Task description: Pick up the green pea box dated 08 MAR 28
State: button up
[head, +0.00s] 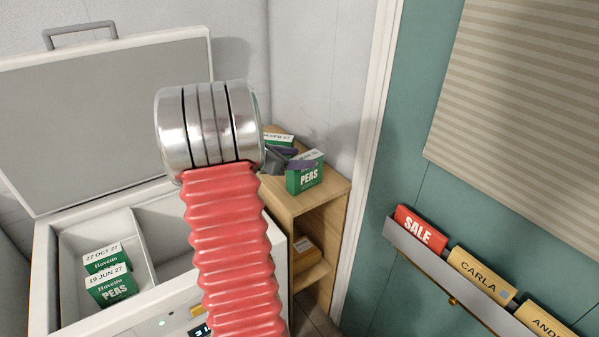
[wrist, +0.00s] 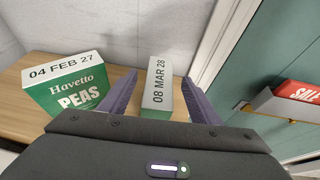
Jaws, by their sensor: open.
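The green pea box dated 08 MAR 28 (wrist: 157,97) stands between my two purple fingers in the wrist view, its white dated top facing me. My gripper (wrist: 160,77) is open, with one finger on each side of the box and visible gaps. In the head view my gripper (head: 291,160) is at the wooden shelf top, partly hidden behind my arm. The green box with PEAS on its front (head: 305,178) beside it appears to be the same box; its date is covered there.
Another pea box, 04 FEB 27 (wrist: 68,88), stands left of my gripper on the wooden shelf (head: 322,194). A wall and teal door lie close by. The open white freezer (head: 85,225) holds boxes dated 27 OCT 27 (head: 104,259) and 19 JUN 27 (head: 112,288).

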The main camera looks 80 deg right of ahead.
jog(key=shift+x, duration=1.5)
jog(key=shift+c, duration=0.3)
grip_shut()
